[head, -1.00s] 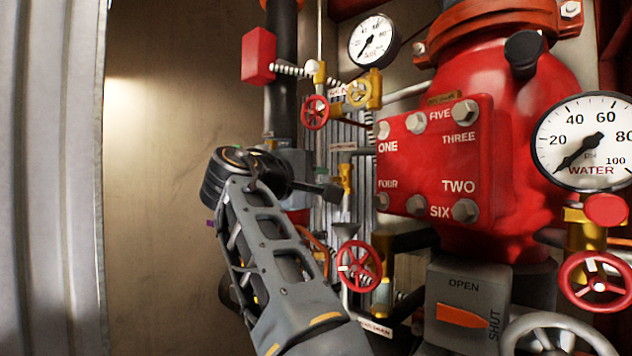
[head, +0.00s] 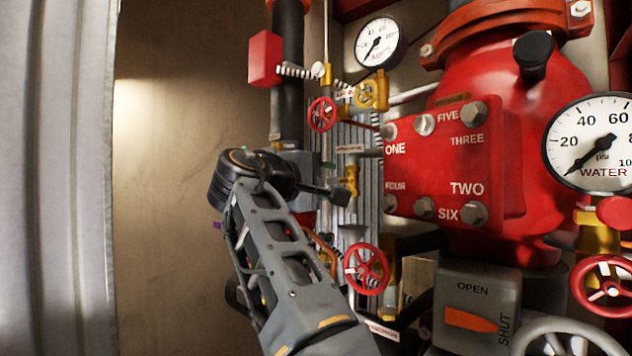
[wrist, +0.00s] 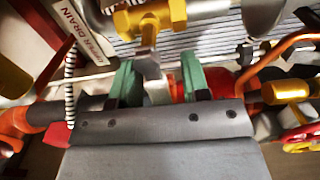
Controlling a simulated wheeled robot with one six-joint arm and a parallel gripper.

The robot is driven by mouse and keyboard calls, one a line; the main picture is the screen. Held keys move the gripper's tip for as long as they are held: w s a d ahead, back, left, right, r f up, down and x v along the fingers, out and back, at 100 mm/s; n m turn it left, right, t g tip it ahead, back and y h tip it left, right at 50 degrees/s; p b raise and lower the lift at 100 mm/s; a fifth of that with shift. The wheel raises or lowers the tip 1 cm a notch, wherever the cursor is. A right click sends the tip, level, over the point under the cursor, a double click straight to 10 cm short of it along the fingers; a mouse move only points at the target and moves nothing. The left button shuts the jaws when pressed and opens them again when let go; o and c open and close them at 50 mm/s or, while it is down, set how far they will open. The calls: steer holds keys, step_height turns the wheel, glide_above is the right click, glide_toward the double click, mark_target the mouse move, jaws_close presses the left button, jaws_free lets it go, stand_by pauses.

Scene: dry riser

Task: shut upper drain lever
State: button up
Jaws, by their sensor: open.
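A yellow brass valve (wrist: 150,18) is at the top of the wrist view. A grey metal lever (wrist: 149,62) hangs from it toward the gap between my fingers. A white label (wrist: 85,28) beside it shows the word DRAIN, partly cut off. My gripper (wrist: 161,80) is open, with one green-padded finger on each side of the lever's end; I cannot tell if either touches it.
A red handwheel (head: 366,269) sits below, and a smaller red handwheel (head: 322,114) above. The big red valve body (head: 455,165) with a bolted plate is to the right. The left wall (head: 165,200) is bare.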

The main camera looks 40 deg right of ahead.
steer(key=s+a+b, duration=0.1)
steer(key=s+a, duration=0.1)
steer(key=a, duration=1.1)
steer(key=shift+s+a+b, duration=0.25)
steer(key=shift+a+b, duration=0.05)
